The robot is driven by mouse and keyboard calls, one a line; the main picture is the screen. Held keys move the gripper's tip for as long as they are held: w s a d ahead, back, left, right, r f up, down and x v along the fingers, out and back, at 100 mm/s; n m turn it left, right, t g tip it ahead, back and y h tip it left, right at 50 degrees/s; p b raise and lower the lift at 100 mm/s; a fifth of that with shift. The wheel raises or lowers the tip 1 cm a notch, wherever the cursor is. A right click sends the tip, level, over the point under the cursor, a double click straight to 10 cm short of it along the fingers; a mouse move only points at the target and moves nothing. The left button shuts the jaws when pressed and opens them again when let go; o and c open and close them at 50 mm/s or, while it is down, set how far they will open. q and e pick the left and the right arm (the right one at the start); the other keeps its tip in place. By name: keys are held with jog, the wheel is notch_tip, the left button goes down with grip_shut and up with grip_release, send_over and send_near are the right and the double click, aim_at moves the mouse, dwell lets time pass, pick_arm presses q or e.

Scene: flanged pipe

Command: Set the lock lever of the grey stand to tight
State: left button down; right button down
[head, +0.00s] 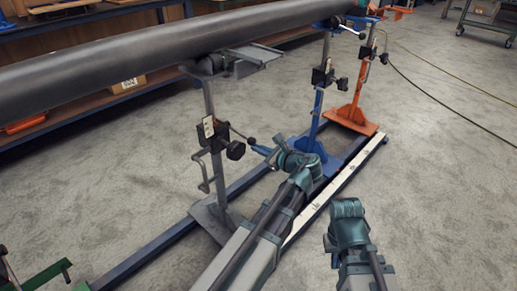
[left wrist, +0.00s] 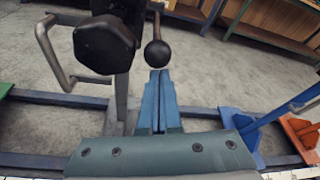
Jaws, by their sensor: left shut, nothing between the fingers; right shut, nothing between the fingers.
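The grey stand (head: 209,103) is upright under the big pipe, with a black clamp block (head: 208,134) on its post. Its lock lever (head: 243,135) sticks out to the right and ends in a black ball; a black knob (head: 236,150) is below. In the left wrist view the lever's ball (left wrist: 157,54) is just beyond my fingertips, right of the large black knob (left wrist: 105,43). My left gripper (head: 257,150) is shut and empty beside the ball; whether it touches is unclear. My right gripper (head: 331,243) is shut, low at right, its fingers barely visible.
The dark pipe (head: 120,58) runs overhead across the stands. A blue stand (head: 319,100) and an orange stand (head: 359,90) are farther right along the floor rail (head: 160,243). A grey crank handle (left wrist: 60,60) is left of the knob.

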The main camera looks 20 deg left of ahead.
pick_arm(q)
jog(key=shift+w+a+r+g+h+p, duration=0.15)
jog(key=shift+r+g+h+p, duration=0.5)
jog(key=shift+r+p, duration=1.6)
jog(key=shift+a+r+g+h+p, duration=0.2)
jog(key=shift+r+h+p, duration=0.65)
jog(key=shift+p, duration=2.75)
jog(key=shift+w+a+r+g+h+p, duration=0.15)
jog(key=shift+r+g+h+p, duration=0.65)
jog(key=shift+p, duration=2.15)
jog(key=shift+a+r+t, duration=0.15)
jog(key=shift+r+t, duration=0.2)
jog(key=shift+r, duration=0.3)
notch_tip(320, 180, down, 4)
jog(key=d+b, duration=0.2)
jog(key=b, duration=0.2)
jog(key=p+v, duration=0.8)
jog(key=v, duration=0.2)
jog(key=shift+w+r, duration=0.2)
jog(key=shift+r, duration=0.25)
jog(key=shift+r+n, duration=0.1)
jog(key=shift+n, duration=0.2)
